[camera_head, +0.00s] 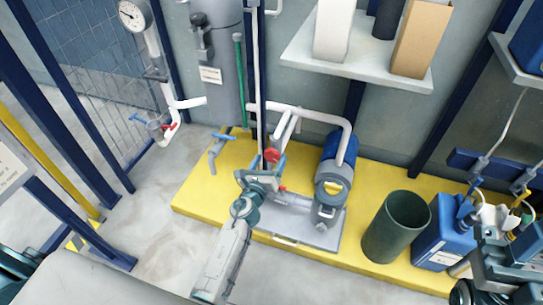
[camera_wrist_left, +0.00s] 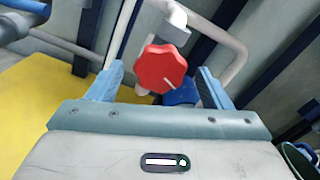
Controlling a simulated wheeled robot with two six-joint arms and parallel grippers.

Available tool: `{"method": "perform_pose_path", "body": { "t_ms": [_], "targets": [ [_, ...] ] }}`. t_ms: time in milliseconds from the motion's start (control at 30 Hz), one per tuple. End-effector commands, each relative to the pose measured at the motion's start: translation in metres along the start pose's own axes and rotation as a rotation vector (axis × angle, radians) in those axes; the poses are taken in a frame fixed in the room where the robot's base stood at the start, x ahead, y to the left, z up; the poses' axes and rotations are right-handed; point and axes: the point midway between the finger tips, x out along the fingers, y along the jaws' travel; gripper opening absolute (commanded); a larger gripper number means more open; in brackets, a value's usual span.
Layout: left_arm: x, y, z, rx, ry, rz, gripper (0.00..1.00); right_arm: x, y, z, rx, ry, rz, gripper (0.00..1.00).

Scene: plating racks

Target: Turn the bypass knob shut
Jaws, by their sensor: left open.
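The bypass knob is a red, scalloped knob (camera_head: 271,155) on the white pipework beside the blue pump. In the left wrist view, the red knob (camera_wrist_left: 161,68) faces the camera, with a small pale mark near its lower right edge. My left gripper (camera_head: 268,163) is open at the knob. Its two blue fingers (camera_wrist_left: 158,85) stand apart on either side of the knob, with visible gaps. Contact is not seen. Part of my right arm shows at the lower right corner of the head view, and its jaws cannot be made out there.
The blue pump (camera_head: 337,160) stands close right of the knob on the yellow platform (camera_head: 205,190). A dark green bin (camera_head: 398,228) and a blue jug (camera_head: 440,238) stand further right. A shelf (camera_head: 357,70) with boxes hangs above. White pipes (camera_wrist_left: 225,35) pass close behind the fingers.

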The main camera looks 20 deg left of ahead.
Motion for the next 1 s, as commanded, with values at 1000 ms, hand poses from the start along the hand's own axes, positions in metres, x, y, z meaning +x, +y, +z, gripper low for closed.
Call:
{"method": "perform_pose_path", "body": {
  "t_ms": [1000],
  "targets": [
    [-0.083,-0.009,0.021,-0.129,-0.035,-0.053,0.73,-0.002,0.0,0.0,0.0,0.001,0.0,0.36]
  ]
}}
